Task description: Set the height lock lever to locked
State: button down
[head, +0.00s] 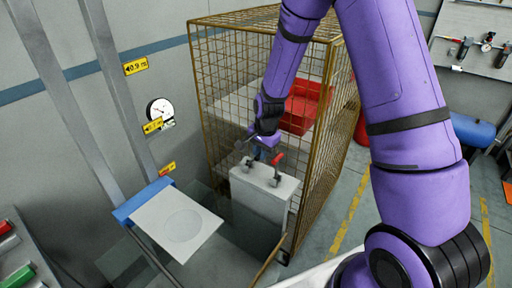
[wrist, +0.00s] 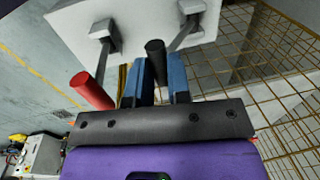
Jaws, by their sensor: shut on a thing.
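Two levers stand on a pale grey box (head: 265,190) beside the wire cage. One has a red handle (head: 279,158), which also shows at the left in the wrist view (wrist: 92,91). The other has a black handle (wrist: 155,58). No label shows which is the height lock lever. My gripper (head: 262,154) is at the top of the box. In the wrist view its blue fingers (wrist: 160,82) are shut on the black handle, one on each side. The red handle is apart from the fingers, to their left.
A brass-coloured wire cage (head: 230,85) stands right behind the box, with a red container (head: 305,105) inside. A white plate with a blue edge (head: 178,223) is at the left. A round gauge (head: 160,110) and yellow labels are on the wall. Floor shows right of the cage.

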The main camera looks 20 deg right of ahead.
jog(key=shift+s+d+f, duration=0.55)
jog(key=shift+s+f, duration=0.3)
jog(key=shift+s, duration=0.05)
jog(key=shift+f, duration=0.1)
jog(key=c, duration=1.1)
grip_release()
jog(key=shift+d, duration=0.1)
jog(key=shift+o, duration=0.2)
notch_tip(320, 180, up, 11)
jog(key=s, duration=0.1)
jog(key=shift+d, duration=0.4)
jog(key=shift+s, duration=0.15)
